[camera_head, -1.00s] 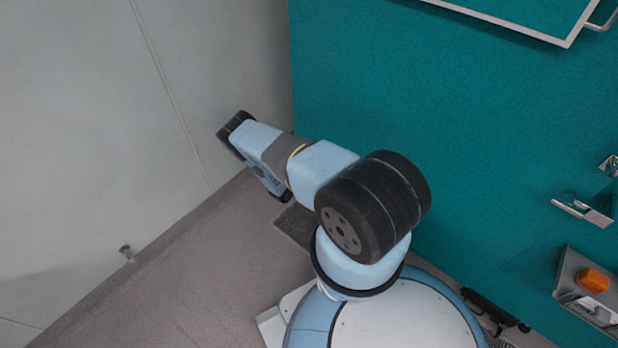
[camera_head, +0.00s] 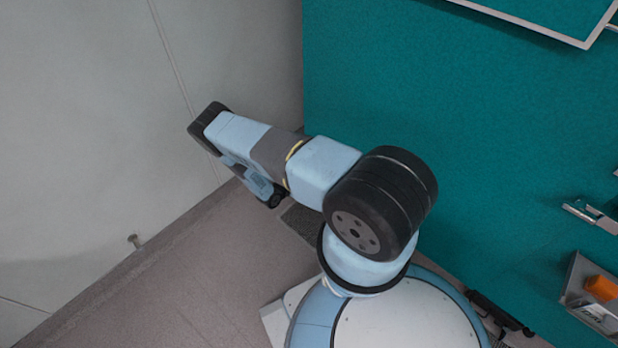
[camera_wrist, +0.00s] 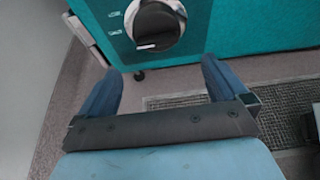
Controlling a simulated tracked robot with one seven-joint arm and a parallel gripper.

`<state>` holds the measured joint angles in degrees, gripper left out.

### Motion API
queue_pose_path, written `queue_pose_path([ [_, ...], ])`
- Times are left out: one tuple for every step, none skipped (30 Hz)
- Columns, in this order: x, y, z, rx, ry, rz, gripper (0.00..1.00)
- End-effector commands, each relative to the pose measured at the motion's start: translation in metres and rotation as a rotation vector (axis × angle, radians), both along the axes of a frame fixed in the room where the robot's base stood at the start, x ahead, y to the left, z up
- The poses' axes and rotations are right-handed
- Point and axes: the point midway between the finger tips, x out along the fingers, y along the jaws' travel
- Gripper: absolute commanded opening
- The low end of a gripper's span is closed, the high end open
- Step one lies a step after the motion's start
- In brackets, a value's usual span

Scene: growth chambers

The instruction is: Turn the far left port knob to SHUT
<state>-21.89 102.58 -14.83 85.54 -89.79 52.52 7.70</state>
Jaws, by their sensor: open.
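A black round knob (camera_wrist: 156,27) with a white pointer mark sits on a teal panel (camera_wrist: 230,25) at the top of the wrist view. Small white pictograms are printed to its left, and the pointer mark is at the knob's lower left. Part of the knob is cut off by the frame's top edge. My gripper (camera_wrist: 160,80) is open, its two blue fingers spread and empty below the knob in the picture, apart from it. In the head view my arm reaches left, and the knob does not show there.
A grey wall (camera_head: 90,130) stands at left. A teal cabinet face (camera_head: 430,110) fills the right, with a metal handle (camera_head: 592,214) and a grey holder (camera_head: 590,305) with an orange item. A floor grate (camera_wrist: 200,98) lies below the panel in the wrist view.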

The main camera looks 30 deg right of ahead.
Motion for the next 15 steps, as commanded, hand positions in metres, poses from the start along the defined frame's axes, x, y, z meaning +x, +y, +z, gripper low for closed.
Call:
queue_pose_path([
  [-0.002, 0.006, 0.003, 0.000, 0.001, 0.001, 1.00],
  [-0.003, 0.008, 0.004, 0.000, 0.000, 0.000, 1.00],
  [-0.004, 0.011, 0.005, 0.000, 0.000, 0.000, 1.00],
  [-0.004, 0.013, 0.006, 0.000, 0.000, 0.000, 1.00],
  [-0.005, 0.014, 0.006, 0.000, 0.000, 0.000, 1.00],
  [-0.006, 0.015, 0.007, 0.000, 0.000, 0.000, 1.00],
  [-0.006, 0.016, 0.007, 0.000, 0.000, 0.000, 1.00],
  [-0.006, 0.017, 0.008, 0.000, 0.000, -0.001, 1.00],
  [-0.006, 0.017, 0.008, 0.000, 0.000, -0.001, 1.00],
  [-0.007, 0.017, 0.008, 0.000, 0.001, -0.001, 1.00],
  [-0.007, 0.017, 0.008, 0.000, 0.000, -0.001, 1.00],
  [-0.007, 0.017, 0.008, 0.000, 0.000, -0.001, 1.00],
  [-0.007, 0.017, 0.008, 0.000, 0.000, -0.001, 1.00],
  [-0.007, 0.017, 0.008, 0.000, 0.000, -0.001, 1.00],
  [-0.007, 0.017, 0.008, 0.000, 0.000, -0.001, 1.00],
])
